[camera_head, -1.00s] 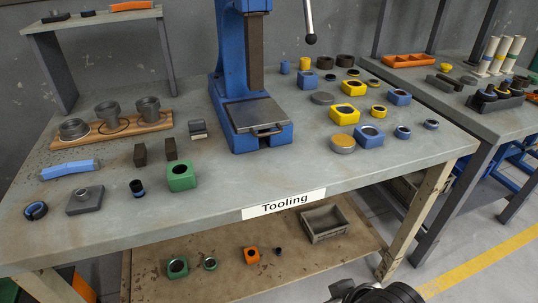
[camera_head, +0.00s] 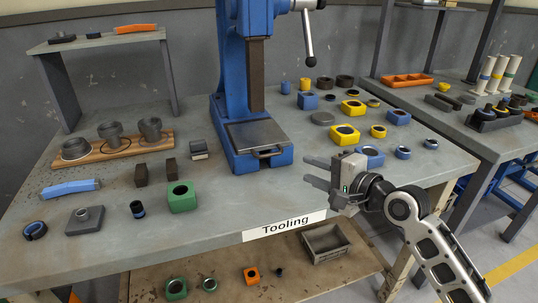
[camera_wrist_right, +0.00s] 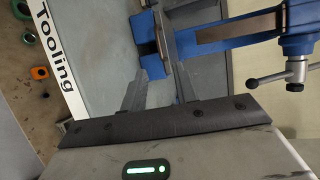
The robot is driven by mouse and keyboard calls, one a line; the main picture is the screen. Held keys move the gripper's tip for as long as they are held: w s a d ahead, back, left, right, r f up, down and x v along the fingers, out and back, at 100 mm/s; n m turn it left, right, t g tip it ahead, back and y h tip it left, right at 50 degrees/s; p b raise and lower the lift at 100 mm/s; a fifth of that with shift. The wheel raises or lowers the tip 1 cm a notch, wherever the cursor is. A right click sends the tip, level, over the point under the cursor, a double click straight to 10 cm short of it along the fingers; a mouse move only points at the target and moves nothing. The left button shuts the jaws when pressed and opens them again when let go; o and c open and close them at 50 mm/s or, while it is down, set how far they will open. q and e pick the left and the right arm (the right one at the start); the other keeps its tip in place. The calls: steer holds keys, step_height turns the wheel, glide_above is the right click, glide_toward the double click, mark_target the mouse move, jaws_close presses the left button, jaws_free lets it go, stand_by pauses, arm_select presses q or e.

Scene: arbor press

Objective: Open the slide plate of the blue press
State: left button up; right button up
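The blue press (camera_head: 229,75) stands on the workbench. Its grey slide plate (camera_head: 257,134) lies flat on the blue base under the dark ram (camera_head: 257,75), with a bar handle (camera_head: 268,154) at its front edge. My right gripper (camera_head: 308,172) is open and empty over the front of the bench, to the right of the handle and apart from it. In the right wrist view the two fingers (camera_wrist_right: 158,92) are spread, pointing toward the press's blue base (camera_wrist_right: 152,66). My left gripper is not in view.
A green block (camera_head: 182,197) stands left of the press. Blue and yellow blocks (camera_head: 345,134) crowd the bench to its right, some close behind my right gripper. The press lever (camera_head: 309,40) hangs at upper right. The bench (camera_head: 235,205) is clear in front of the press.

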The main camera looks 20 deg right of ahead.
mark_target(269, 154)
steer(key=x, duration=1.4)
steer(key=shift+w+a+f, duration=0.1)
steer(key=shift+a+f, duration=0.1)
jaws_close()
steer(key=shift+f, duration=0.1)
